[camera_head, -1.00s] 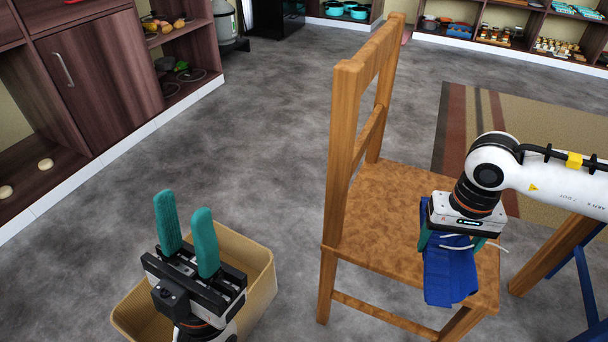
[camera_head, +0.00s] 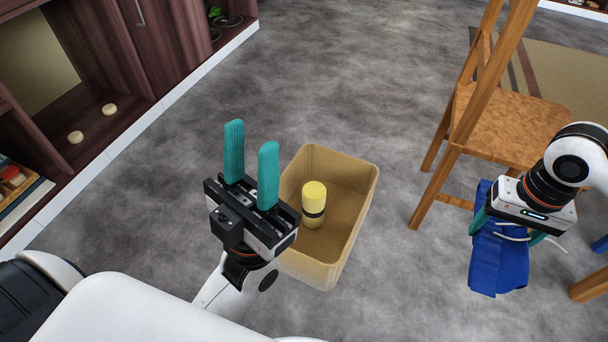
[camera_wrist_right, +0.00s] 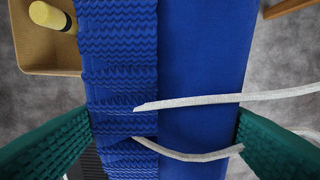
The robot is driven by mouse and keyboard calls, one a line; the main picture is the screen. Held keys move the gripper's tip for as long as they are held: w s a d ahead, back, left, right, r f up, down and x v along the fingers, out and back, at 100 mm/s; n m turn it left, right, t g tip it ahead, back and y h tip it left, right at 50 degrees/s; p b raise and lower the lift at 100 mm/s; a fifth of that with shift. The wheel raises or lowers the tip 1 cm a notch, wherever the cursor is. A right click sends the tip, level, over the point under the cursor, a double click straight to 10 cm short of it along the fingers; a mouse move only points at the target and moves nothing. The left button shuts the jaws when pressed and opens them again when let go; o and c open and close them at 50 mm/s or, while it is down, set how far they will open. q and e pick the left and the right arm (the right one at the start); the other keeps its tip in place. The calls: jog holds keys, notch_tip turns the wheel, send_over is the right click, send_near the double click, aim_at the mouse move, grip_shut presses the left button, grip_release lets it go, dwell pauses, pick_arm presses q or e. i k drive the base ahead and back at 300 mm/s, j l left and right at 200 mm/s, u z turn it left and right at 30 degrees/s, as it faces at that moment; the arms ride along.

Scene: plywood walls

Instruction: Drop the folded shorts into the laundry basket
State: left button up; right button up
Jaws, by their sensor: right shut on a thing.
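The folded blue shorts (camera_head: 497,262) with white drawstrings hang from my right gripper (camera_head: 512,228), which is shut on them above the floor, in front of the chair. In the right wrist view the shorts (camera_wrist_right: 205,80) fill the middle between the two teal fingers. The tan laundry basket (camera_head: 350,222) stands on the floor left of the shorts, and its corner shows at the upper left of the right wrist view (camera_wrist_right: 45,72). My left gripper (camera_head: 251,165) is open and empty, its teal fingers pointing up beside the basket's left side.
A yellow cylinder with a dark band (camera_head: 314,198) stands inside the basket. A wooden chair (camera_head: 512,122) is at the right, behind my right arm. Dark wooden shelving (camera_head: 110,60) lines the left. Grey floor between basket and chair is clear.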

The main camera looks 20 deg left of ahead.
aim_at(343, 231)
jog(key=j+z, duration=0.2)
jog(key=j, duration=0.4)
jog(key=j+z, duration=0.2)
jog(key=j, duration=0.35)
jog(key=k+j+z, duration=0.2)
jog(key=j, duration=0.35)
jog(key=j+z, duration=0.25)
jog(key=j, duration=0.35)
jog(key=i+j+z, duration=0.1)
jog(key=j, duration=0.25)
jog(key=i+j+z, duration=0.1)
jog(key=j, duration=0.25)
jog(key=i+j+z, duration=0.1)
jog(key=j, duration=0.3)
jog(key=i+j+z, duration=0.1)
jog(key=j, duration=0.25)
jog(key=i, duration=0.1)
